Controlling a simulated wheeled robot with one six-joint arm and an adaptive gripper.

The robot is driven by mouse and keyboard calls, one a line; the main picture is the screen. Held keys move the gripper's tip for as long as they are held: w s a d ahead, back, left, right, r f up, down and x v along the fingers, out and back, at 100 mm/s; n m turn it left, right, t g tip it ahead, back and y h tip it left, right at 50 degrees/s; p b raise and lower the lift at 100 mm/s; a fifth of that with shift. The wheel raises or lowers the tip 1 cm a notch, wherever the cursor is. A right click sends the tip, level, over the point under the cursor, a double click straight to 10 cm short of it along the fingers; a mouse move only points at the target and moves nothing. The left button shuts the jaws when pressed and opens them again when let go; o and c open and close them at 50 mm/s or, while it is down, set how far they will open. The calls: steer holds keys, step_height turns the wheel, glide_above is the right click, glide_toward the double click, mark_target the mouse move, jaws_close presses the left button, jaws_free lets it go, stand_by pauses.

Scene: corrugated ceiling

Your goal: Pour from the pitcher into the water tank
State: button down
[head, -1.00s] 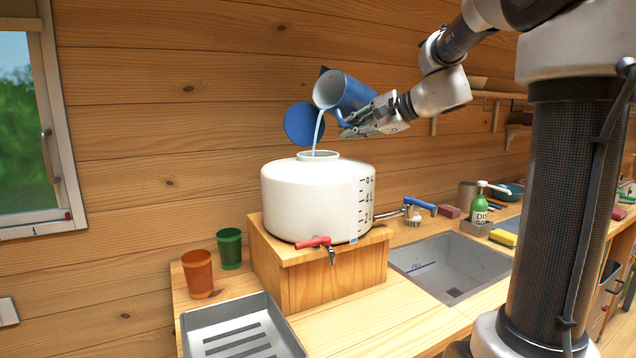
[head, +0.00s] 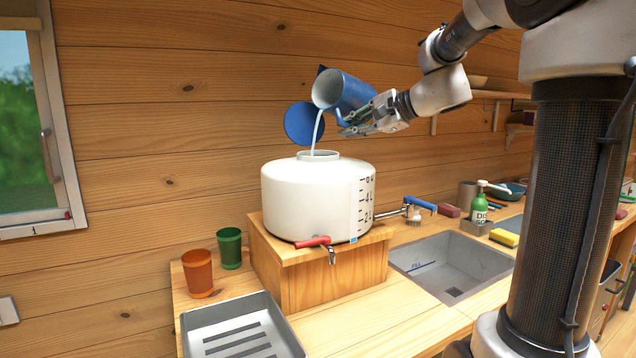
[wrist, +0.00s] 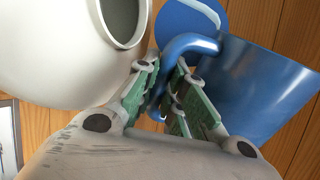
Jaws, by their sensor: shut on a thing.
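The blue pitcher (head: 350,92) is held tilted above the water tank, its mouth facing left and down. A pale stream (head: 318,130) runs from its lip into the tank's open neck (head: 318,155). A round blue disc (head: 304,123), which looks like the pitcher's lid, hangs beside the mouth. The white water tank (head: 305,195) stands upright on a wooden box, with level marks on its right side and a red-handled tap. My gripper (head: 358,124) is shut on the pitcher's handle; the wrist view shows the handle (wrist: 188,45) between the green-padded fingers (wrist: 160,92). The water level inside is hidden.
The wooden box (head: 325,285) stands on the counter. An orange cup (head: 198,275) and a green cup (head: 229,248) are at its left. A grey tray (head: 240,330) lies in front. A sink (head: 450,265) with a blue-handled faucet (head: 420,205) is right; a soap bottle (head: 480,205) stands behind it.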

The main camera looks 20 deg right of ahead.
steer(key=shift+s+a+r+n, duration=0.1)
steer(key=shift+s+a+n, duration=0.05)
steer(key=shift+n, duration=0.15)
stand_by(1.1)
steer(key=shift+d+f+n+t+h, duration=0.25)
steer(key=shift+f+n+t+h, duration=0.2)
steer(key=shift+f+n, duration=0.2)
stand_by(2.2)
steer(key=shift+w+d+n+h, duration=0.1)
steer(key=shift+w+n+h, duration=0.15)
steer(key=shift+n, duration=0.2)
stand_by(1.2)
steer(key=shift+f, duration=0.1)
